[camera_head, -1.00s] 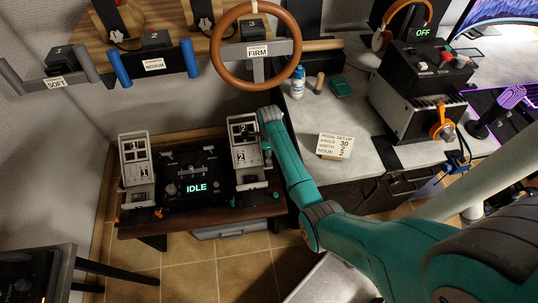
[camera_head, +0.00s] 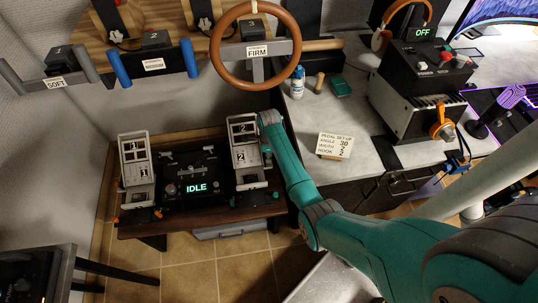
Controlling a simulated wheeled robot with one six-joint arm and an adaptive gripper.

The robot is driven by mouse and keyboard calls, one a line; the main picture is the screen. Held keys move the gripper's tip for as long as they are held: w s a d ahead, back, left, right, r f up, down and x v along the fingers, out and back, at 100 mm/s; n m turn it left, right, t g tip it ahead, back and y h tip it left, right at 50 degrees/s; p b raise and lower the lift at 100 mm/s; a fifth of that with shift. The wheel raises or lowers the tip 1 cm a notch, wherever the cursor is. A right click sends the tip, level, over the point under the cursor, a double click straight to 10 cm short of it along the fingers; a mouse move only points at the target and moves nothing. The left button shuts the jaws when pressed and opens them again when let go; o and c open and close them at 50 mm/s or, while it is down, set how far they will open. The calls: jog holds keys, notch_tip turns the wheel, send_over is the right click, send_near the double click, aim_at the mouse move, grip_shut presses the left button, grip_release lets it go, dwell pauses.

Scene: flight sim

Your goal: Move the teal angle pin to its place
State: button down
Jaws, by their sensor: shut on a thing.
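My gripper (camera_head: 266,157) is a small dark shape at the end of my teal arm, against the right side of the right pedal (camera_head: 243,152). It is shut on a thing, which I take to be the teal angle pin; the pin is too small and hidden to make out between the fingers. The right pedal is a pale upright frame marked 2. Small teal parts (camera_head: 276,195) show at its foot. The left pedal (camera_head: 137,160) is a similar frame, with orange parts (camera_head: 158,213) at its foot.
A black unit reading IDLE (camera_head: 195,188) sits between the pedals. A brown steering wheel (camera_head: 218,58) hangs above. A pedal set-up card (camera_head: 334,146) reads angle 30; its lower lines are unclear. The grey worktop (camera_head: 310,115) lies right of the pedals.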

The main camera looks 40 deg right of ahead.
jog(key=shift+s+f, duration=0.1)
jog(key=shift+f, duration=1.05)
jog(key=shift+a, duration=0.1)
jog(key=c, duration=1)
grip_release()
notch_tip(320, 180, up, 12)
